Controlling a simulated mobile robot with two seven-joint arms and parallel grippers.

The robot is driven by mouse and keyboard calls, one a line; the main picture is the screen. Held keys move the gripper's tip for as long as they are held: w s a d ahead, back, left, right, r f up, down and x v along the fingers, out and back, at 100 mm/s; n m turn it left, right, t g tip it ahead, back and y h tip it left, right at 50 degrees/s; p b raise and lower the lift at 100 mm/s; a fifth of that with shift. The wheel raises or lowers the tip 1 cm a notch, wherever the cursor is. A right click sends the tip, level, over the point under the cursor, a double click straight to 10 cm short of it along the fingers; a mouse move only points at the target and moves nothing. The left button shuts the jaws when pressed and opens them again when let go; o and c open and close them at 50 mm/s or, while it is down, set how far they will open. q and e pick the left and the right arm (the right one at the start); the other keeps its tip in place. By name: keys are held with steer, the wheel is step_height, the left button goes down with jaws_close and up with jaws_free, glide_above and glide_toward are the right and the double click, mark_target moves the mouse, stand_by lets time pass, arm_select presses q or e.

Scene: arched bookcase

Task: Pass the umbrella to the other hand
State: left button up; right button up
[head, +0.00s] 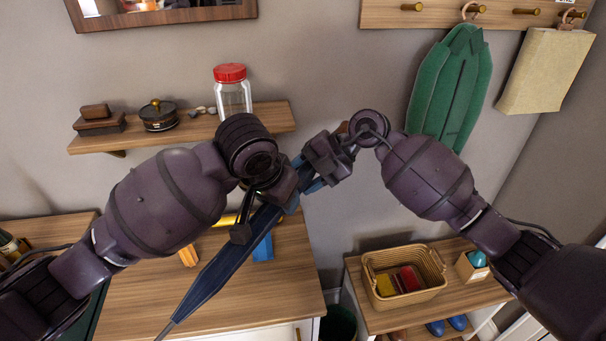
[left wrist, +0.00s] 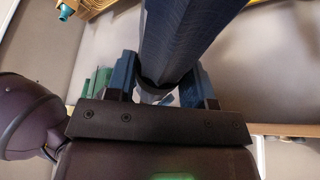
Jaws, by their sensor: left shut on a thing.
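The umbrella (head: 222,265) is dark blue and folded. It slants in mid-air in the head view, its thin tip at the lower left and its upper part running up between my two grippers. My left gripper (head: 262,205) is shut on its upper part. In the left wrist view, the umbrella (left wrist: 185,35) passes between the blue fingers of my left gripper (left wrist: 163,80). My right gripper (head: 312,183) is close by at the umbrella's upper end. Its fingers are partly hidden, so whether they grip the umbrella is unclear. The handle end is mostly hidden behind my right wrist.
A wall shelf (head: 272,113) holds a red-lidded jar (head: 232,90), a dark pot and boxes. A wooden cabinet top (head: 130,290) lies below. A low bench at the right carries a wicker basket (head: 432,285).

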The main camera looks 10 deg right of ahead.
arm_select(q)
steer(key=o, duration=1.2)
steer(key=shift+s, duration=0.1)
steer(key=v, duration=1.1)
steer(key=shift+a+r, duration=0.1)
steer(key=shift+r, duration=0.15)
steer(key=w+a+f+n+t+h, duration=0.15)
steer(key=a+f, duration=0.25)
steer(key=f, duration=0.4)
steer(key=w+a+f+n+t+h, duration=0.1)
steer(key=a+f+n, duration=0.2)
steer(key=a+f, duration=0.35)
steer(key=w+a+f+n+t+h, duration=0.1)
steer(key=a+f+n, duration=0.1)
steer(key=f, duration=0.7)
steer(key=s+a+f+t+y, duration=0.2)
steer(key=s+a+f+y, duration=0.1)
steer(key=s+a+f, duration=0.4)
steer(key=s+a+f+t+y, duration=0.3)
steer(key=s+a+f, duration=0.5)
steer(key=s+a, duration=0.2)
steer(key=s+n, duration=0.1)
steer(key=s, duration=0.1)
steer(key=shift+s+a+y, duration=0.25)
steer(key=shift+a+y, duration=0.05)
steer(key=shift+y, duration=0.05)
